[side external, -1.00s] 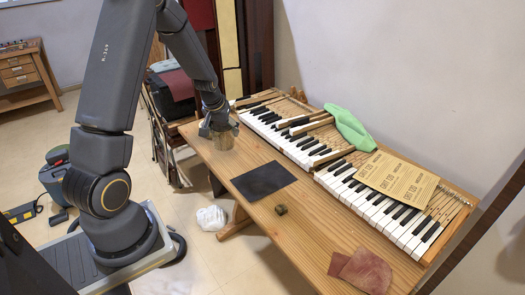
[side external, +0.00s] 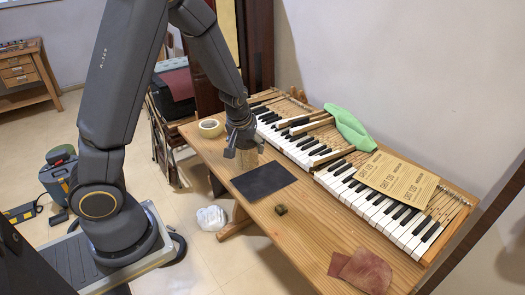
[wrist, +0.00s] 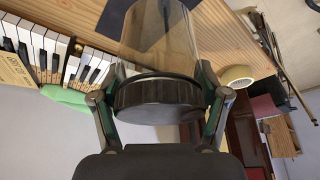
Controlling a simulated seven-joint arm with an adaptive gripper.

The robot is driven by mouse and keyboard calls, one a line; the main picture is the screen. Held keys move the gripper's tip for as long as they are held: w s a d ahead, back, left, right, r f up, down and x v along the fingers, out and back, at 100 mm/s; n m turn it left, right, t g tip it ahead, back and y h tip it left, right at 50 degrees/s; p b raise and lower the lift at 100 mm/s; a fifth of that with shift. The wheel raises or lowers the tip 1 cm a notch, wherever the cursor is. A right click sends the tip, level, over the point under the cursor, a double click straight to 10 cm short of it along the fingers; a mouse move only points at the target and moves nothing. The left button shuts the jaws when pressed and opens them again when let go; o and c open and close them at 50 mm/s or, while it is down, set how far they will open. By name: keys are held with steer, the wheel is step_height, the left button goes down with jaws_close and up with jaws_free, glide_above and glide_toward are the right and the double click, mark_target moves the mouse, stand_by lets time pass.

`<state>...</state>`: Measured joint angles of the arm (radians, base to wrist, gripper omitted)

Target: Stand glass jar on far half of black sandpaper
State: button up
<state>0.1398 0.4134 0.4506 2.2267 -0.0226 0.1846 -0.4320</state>
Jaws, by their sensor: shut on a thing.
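My gripper (side external: 243,140) is shut on the glass jar (side external: 247,159), around its dark lid (wrist: 158,98) in the wrist view. The clear glass body (wrist: 157,38) extends away from the fingers. In the side view the jar is upright, and its lower end appears at the far-left edge of the black sandpaper (side external: 266,184). Whether it touches anything is unclear. The sandpaper lies flat on the wooden bench; part of it shows beside the jar in the wrist view (wrist: 115,14).
A tape roll (side external: 210,127) stands at the bench's far left end. A small dark block (side external: 281,209) lies near the sandpaper. Piano keys (side external: 300,148) with a green cloth (side external: 349,128) and paper sheets (side external: 397,180) run along the back. Reddish sandpaper pieces (side external: 361,271) lie at the near end.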

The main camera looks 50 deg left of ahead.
steer(key=w+a+f, duration=0.1)
steer(key=w+f, duration=0.2)
steer(key=w, duration=0.1)
steer(key=w+f, duration=0.3)
steer(key=w, duration=0.2)
steer(key=w+a+f, duration=0.1)
steer(key=w+f, duration=0.3)
steer(key=shift+w+a, duration=0.3)
steer(key=shift+w, duration=0.1)
steer(key=shift+w+f, duration=0.1)
steer(key=shift+f, duration=1.4)
steer(key=shift+f, duration=0.15)
steer(key=o, duration=1.5)
